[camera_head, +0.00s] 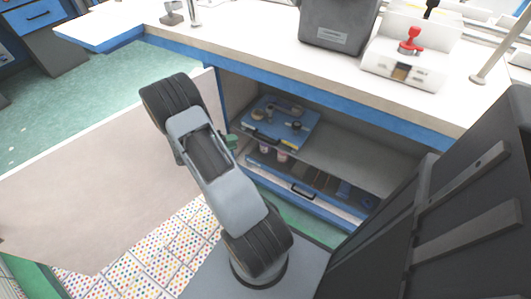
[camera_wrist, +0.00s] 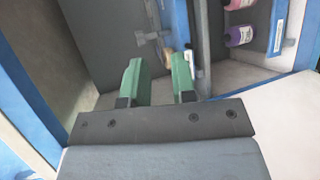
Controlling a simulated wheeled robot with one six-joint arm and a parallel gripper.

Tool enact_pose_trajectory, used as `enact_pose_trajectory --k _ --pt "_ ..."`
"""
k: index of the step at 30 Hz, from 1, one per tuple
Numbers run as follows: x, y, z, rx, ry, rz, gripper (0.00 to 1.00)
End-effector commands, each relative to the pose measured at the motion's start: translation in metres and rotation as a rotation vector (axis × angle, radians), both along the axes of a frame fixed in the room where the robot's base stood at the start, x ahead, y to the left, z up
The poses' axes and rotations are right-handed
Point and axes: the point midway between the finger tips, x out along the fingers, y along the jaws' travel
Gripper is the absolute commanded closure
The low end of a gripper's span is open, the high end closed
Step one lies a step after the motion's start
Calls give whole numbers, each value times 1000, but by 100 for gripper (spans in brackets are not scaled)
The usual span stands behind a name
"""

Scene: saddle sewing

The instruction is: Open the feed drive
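No part is clearly marked as the feed drive, and I cannot tell which thing it is. In the head view an open cabinet under the bench holds a blue case or tray (camera_head: 290,127) on its shelf (camera_head: 345,160). Below it is a blue drawer (camera_head: 335,205) with a dark handle (camera_head: 303,190). My gripper (camera_wrist: 160,78) has two green fingers, apart with nothing visibly held between them. They point into the cabinet; a blue edge and a small tan item (camera_wrist: 168,60) lie beyond them. In the head view my arm hides most of the gripper.
A large beige panel (camera_head: 100,190) stands out left of the cabinet. Purple and pink bottles (camera_wrist: 240,36) are inside. On the bench top are a dark grey box (camera_head: 338,22) and a white unit (camera_head: 405,65) with a red lever (camera_head: 410,42). Green floor (camera_head: 60,95) is clear at left.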

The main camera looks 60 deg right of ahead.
Motion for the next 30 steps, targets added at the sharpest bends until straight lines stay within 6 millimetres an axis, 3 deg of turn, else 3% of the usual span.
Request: enact_pose_trajectory --k 1,7,14,30 --pt "-2 -7 -33 -27 15 11 75" --pt "-3 -24 -76 -100 25 57 75" --pt "-13 -47 -90 -117 25 67 75" --pt "-50 -132 -106 -114 25 68 75"
